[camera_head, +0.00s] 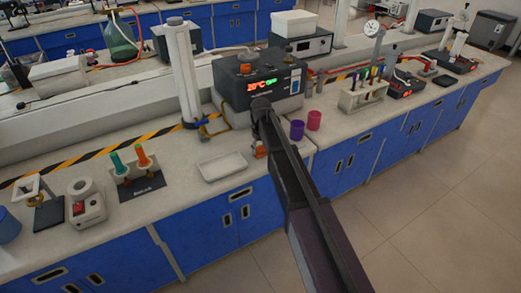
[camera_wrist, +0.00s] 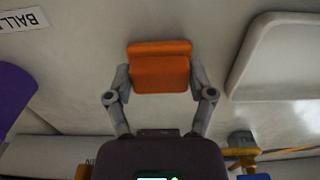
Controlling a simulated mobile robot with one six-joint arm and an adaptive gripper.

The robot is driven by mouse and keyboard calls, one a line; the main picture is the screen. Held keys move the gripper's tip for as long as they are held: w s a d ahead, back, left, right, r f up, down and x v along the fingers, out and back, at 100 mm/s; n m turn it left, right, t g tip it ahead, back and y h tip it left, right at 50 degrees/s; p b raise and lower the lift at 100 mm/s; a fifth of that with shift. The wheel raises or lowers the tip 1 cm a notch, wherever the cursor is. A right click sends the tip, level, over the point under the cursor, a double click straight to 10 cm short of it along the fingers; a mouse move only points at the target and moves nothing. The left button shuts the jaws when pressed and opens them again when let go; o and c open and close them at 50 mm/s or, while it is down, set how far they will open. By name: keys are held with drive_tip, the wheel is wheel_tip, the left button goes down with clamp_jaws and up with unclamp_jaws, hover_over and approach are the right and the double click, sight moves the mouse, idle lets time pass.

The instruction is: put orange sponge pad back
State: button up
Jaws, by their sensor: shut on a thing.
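The orange sponge pad (camera_wrist: 160,73) is between the two fingers of my gripper (camera_wrist: 160,82) in the wrist view. The fingers press on its two sides, and two of its orange faces show. In the head view only a small orange part (camera_head: 260,152) shows beside my arm, low in front of the dark device. My gripper is mostly hidden there by my own arm. The pad is over the pale bench top; I cannot tell whether it touches it. No marked place for the pad can be made out.
A white tray (camera_head: 222,167) lies left of my gripper; it also shows in the wrist view (camera_wrist: 238,75). A purple cup (camera_head: 297,130) and a pink cup (camera_head: 314,120) stand to the right. The dark device with a lit display (camera_head: 258,80) stands behind. A label (camera_wrist: 20,19) is on the bench.

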sight(261, 148)
drive_tip(key=shift+f, duration=0.2)
drive_tip(key=o, duration=1)
drive_tip(key=shift+c, duration=0.2)
drive_tip(key=shift+r, duration=0.15)
wheel_tip(261, 148, up, 12)
drive_tip(key=p, duration=1.2)
drive_tip(key=shift+r, duration=0.1)
drive_tip(key=s+d+m, duration=0.6)
drive_tip(key=s+d, duration=1.6)
drive_tip(key=s, duration=0.4)
drive_tip(key=shift+d+m, duration=0.4)
